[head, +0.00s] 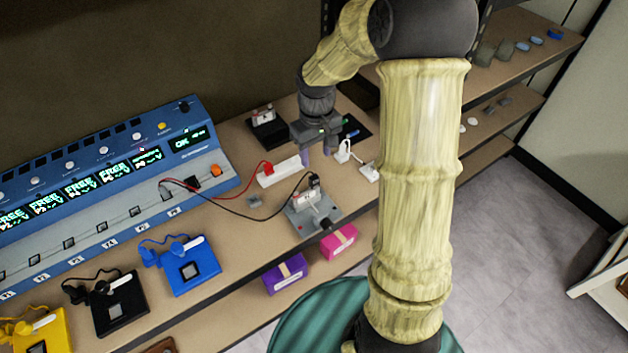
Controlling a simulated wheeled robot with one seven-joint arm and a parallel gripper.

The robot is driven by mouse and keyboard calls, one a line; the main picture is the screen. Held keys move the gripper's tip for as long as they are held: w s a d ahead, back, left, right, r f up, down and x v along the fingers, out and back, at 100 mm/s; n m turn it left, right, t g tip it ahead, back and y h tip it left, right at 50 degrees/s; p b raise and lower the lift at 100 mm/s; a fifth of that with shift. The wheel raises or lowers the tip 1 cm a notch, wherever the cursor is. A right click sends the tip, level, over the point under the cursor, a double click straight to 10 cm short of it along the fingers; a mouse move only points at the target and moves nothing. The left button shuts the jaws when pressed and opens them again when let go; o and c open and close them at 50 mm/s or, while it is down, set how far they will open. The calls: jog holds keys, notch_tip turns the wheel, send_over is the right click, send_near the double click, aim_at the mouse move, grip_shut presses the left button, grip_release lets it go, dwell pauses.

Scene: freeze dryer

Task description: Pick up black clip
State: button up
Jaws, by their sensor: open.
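A black lead runs from the blue multi-channel unit across the bench to the grey plate device. At its end a small black clip (314,181) appears to sit upright at the top of the white block on that device. My gripper (317,154) is open and empty. It hangs over the bench behind and above the clip, apart from it, with its fingers pointing down. The clip's exact shape is too small to tell.
A red clip (267,168) rests at a white strip (279,171) to the left. The grey plate device (327,214) stands near the bench's front edge. White plugs (368,172) lie to the right. The blue unit (100,180) fills the bench's left back.

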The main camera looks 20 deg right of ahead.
aim_at(314, 177)
notch_tip(314, 177, down, 4)
jog(key=shift+f, duration=0.2)
jog(key=shift+f, duration=0.1)
jog(key=f, duration=0.5)
jog(key=shift+s+a, duration=0.15)
jog(key=shift+a, duration=0.15)
grip_shut()
dwell(0.4)
jog(key=shift+r, duration=0.15)
